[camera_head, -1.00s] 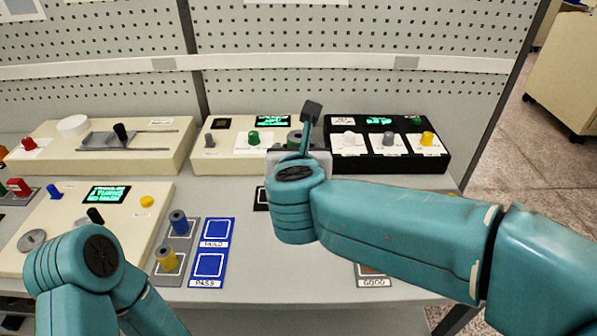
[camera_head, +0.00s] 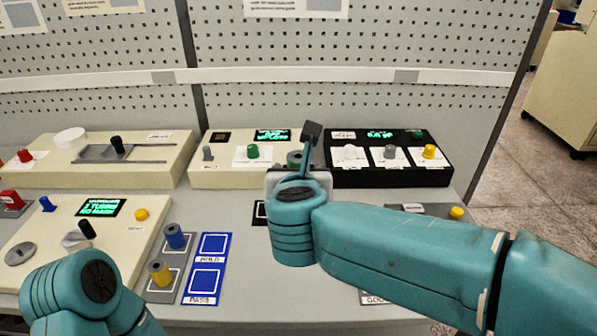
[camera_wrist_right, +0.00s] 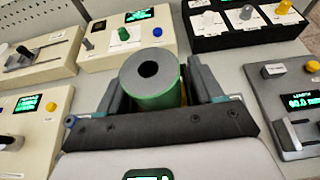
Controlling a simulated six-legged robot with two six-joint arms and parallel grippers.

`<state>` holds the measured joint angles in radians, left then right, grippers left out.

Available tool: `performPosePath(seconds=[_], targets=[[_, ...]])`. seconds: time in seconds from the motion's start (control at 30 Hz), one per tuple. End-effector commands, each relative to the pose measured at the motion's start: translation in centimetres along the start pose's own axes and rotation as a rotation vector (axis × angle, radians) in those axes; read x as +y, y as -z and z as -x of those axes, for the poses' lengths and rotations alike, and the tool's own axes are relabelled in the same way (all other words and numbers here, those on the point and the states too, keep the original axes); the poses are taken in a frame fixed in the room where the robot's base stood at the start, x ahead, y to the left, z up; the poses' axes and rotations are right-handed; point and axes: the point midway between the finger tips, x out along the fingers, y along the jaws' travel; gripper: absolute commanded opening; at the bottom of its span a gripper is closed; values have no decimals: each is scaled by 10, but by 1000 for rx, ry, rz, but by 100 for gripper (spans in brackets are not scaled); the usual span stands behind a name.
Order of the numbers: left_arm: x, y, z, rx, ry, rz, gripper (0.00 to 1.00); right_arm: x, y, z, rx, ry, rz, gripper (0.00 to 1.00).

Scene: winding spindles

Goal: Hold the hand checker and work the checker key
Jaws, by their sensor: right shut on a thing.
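My right gripper (camera_wrist_right: 160,95) is shut on a green spindle (camera_wrist_right: 150,85) with a grey top and a dark centre hole. The spindle stands upright between the fingers. In the head view the spindle (camera_head: 295,158) shows only in part behind my wrist. A pale body (camera_wrist_right: 160,158) with a small green-lit display fills the bottom of the wrist view; I cannot tell whether it is the hand checker or part of my gripper. A cream box (camera_head: 30,225) at the lower left carries a display and a black-handled lever (camera_head: 86,230). My left arm covers its front; the left gripper does not show.
Cream boxes (camera_head: 222,178) and a black box (camera_head: 390,178) line the back. A length gauge (camera_wrist_right: 285,105) stands at the right. Bare grey tabletop (camera_head: 235,215) lies between.

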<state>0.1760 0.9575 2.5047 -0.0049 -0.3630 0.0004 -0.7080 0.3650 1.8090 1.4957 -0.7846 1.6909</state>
Motion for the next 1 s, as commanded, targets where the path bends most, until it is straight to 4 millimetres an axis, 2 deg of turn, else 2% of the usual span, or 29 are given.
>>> performPosePath(seconds=[0.03, 1.0], targets=[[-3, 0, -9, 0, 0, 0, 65, 0, 8, -3, -2, 0, -1, 21], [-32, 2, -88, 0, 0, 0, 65, 0, 87, -36, -2, 0, -1, 21]])
